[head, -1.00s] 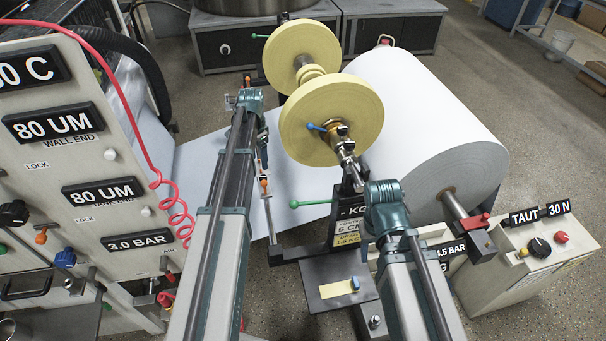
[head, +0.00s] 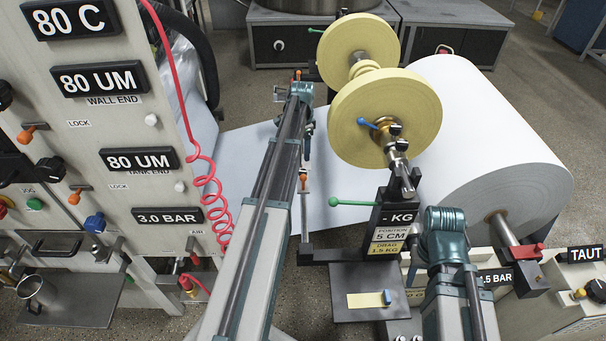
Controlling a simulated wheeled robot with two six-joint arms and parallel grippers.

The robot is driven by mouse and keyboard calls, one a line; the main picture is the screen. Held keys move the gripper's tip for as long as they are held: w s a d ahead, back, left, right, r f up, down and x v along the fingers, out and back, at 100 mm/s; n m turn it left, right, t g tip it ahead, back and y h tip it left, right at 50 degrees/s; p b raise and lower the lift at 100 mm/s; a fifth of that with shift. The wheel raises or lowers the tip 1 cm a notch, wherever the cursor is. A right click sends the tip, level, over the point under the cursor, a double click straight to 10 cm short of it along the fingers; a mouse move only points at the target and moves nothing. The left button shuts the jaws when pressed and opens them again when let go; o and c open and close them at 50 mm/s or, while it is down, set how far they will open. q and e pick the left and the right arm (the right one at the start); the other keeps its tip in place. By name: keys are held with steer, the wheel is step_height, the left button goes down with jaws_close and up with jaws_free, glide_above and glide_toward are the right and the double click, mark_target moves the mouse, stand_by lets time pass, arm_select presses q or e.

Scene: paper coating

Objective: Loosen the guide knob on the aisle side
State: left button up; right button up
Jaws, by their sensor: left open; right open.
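A small orange knob (head: 303,181) on a slim upright stand by the near edge of the white web looks like the aisle-side guide knob. Another orange spot (head: 297,75) shows farther back, behind my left arm's end. My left gripper (head: 307,142) is small and dark, partly hidden by its own arm. It appears above the near orange knob in the picture, and nothing shows between its jaws. Whether it touches the guide is unclear. My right arm ends at lower right, beside the KG stand; its jaws are hidden behind the arm.
Two yellow discs (head: 385,117) on a shaft stand right of my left arm. A large white paper roll (head: 490,130) lies beyond. The KG stand (head: 392,228) and a dark plate (head: 345,285) sit between my arms. The control panel (head: 130,130) and coiled red hose (head: 207,195) are at left.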

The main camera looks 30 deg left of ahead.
mark_target(303, 171)
arm_select(q)
step_height(303, 171, down, 10)
steer(key=b, duration=0.9)
jaws_close()
